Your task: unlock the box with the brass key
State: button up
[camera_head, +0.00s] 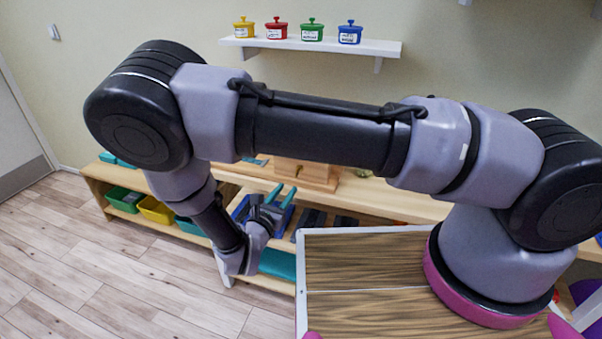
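A wooden box (318,178) stands on the light wooden bench behind my arm. Its upper part is hidden by my forearm, and a small dark mark shows on its front, too small to make out. I cannot make out the brass key. A small yellowish-green thing (363,173) shows just right of the box, partly hidden by my arm; I cannot tell what it is.
The bench (400,203) has a lower shelf with a green bin (124,200), a yellow bin (155,210) and other bins. A wall shelf (350,46) holds several coloured lidded jars. Wooden floor (90,270) is clear at left.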

jog(key=shift+n+t+y, duration=0.3)
jog(key=shift+n+y, duration=0.1)
jog(key=x, duration=0.7)
jog(key=f+x, duration=0.1)
jog(key=x, duration=0.2)
jog(key=shift+w, duration=0.25)
grip_shut()
